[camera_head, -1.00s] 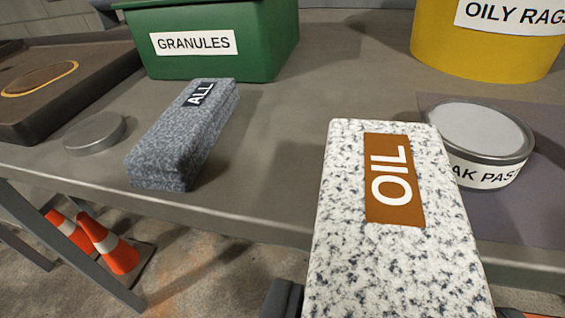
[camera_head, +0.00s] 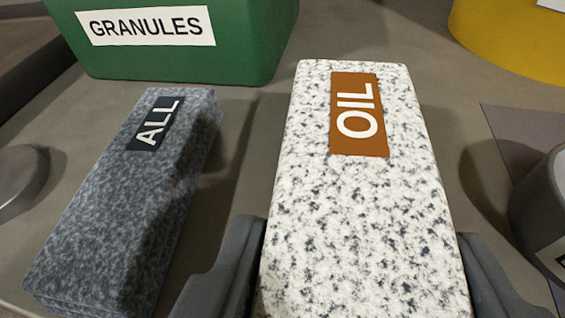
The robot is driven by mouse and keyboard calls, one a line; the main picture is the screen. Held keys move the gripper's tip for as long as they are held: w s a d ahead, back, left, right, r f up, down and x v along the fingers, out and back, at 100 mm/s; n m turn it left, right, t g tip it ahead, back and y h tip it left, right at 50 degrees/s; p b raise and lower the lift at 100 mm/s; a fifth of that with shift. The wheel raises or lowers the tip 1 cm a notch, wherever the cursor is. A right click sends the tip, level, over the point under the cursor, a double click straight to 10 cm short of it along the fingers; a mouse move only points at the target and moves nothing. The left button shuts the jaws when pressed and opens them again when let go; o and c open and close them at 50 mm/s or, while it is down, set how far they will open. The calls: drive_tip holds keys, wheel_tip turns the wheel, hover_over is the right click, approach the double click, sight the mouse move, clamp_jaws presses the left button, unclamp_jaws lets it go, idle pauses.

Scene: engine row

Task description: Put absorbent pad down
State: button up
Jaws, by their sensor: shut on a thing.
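A white pad with dark flecks and an orange OIL label (camera_head: 360,220) fills the middle of the view. My gripper (camera_head: 360,275) is shut on this OIL pad, with one dark finger on each side of its near part. The pad is over the bench, its far end a little short of the green bin. Whether its underside touches the bench cannot be told. A grey pad labelled ALL (camera_head: 115,210) lies on the bench to the left, with a narrow strip of bare bench between the two pads.
A green bin labelled GRANULES (camera_head: 235,45) stands behind the pads. A yellow container (camera_head: 510,40) is at the back right. A round tin (camera_head: 545,215) is at the right edge and a grey disc (camera_head: 18,180) at the left edge. The bench (camera_head: 425,60) is bare between the bins.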

sight(311, 265)
drive_tip(key=shift+w+a, duration=0.1)
drive_tip(key=shift+w, duration=0.9)
drive_tip(key=f, duration=0.1)
drive_tip(key=w+f, duration=0.1)
drive_tip(key=shift+a+f+b, duration=0.1)
drive_tip(key=shift+f+b, duration=0.2)
drive_tip(key=shift+b, duration=0.1)
drive_tip(key=shift+f, duration=0.4)
drive_tip(key=shift+f, duration=0.1)
drive_tip(key=o, duration=0.9)
drive_tip(key=shift+o, duration=0.2)
drive_tip(key=shift+f+b, duration=0.2)
drive_tip(key=shift+b, duration=0.45)
drive_tip(key=shift+s+r, duration=0.1)
drive_tip(key=p+v, duration=0.4)
drive_tip(key=v, duration=0.9)
drive_tip(key=shift+s+a, duration=0.2)
drive_tip(key=shift+s, duration=0.2)
